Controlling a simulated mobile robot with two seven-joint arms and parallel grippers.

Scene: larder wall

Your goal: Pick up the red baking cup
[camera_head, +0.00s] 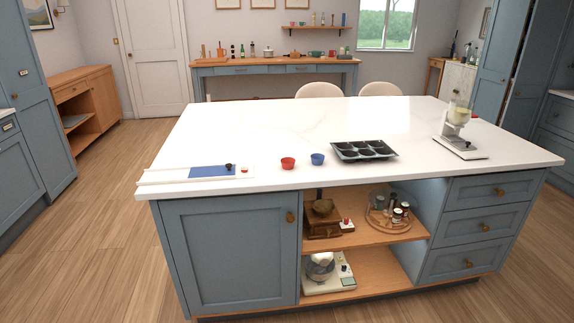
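The red baking cup (288,163) stands upright on the white top of the kitchen island, near its front edge. A blue baking cup (317,159) stands just to its right, with a small gap between them. Neither of my grippers shows in the head view, so nothing of mine is seen near the cups.
A dark muffin tin (363,150) lies right of the cups. A white board with a blue panel (212,171) lies to the left. A scale-like device with a clear container (460,130) stands at the right. The island top (260,125) behind the cups is clear.

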